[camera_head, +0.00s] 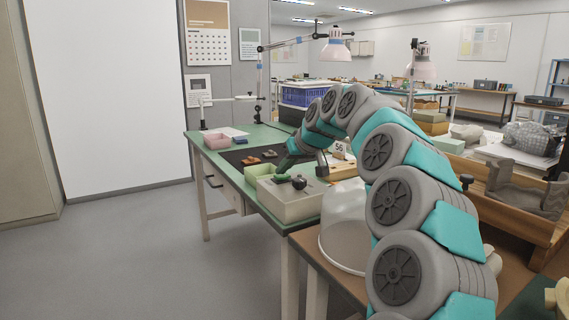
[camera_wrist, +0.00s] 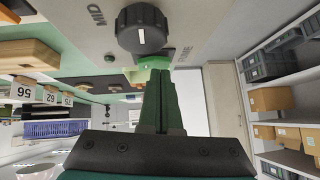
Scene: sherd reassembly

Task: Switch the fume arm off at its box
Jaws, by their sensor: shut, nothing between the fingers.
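The pale grey box (camera_head: 290,204) stands on the near end of the green bench. A black round knob (camera_head: 299,183) is on its top. In the wrist view the box's face (camera_wrist: 85,28) fills the top, with the knob (camera_wrist: 141,28) bearing a white mark. A bright green part (camera_wrist: 154,62) is beside the knob, near a partly hidden label that seems to read "FUME". My gripper (camera_wrist: 160,76) is shut and empty, its dark green fingertips right at the green part. I cannot tell whether they touch, or which position the green part is in. My gripper (camera_head: 284,176) also shows above the box in the head view.
The green bench (camera_head: 240,183) holds a pink tray (camera_head: 216,140), a dark mat with sherds and a "56" tag (camera_head: 340,148). A translucent white dome (camera_head: 342,232) stands close to the box's right. Jointed lamps (camera_head: 335,48) stand behind. The floor at left is clear.

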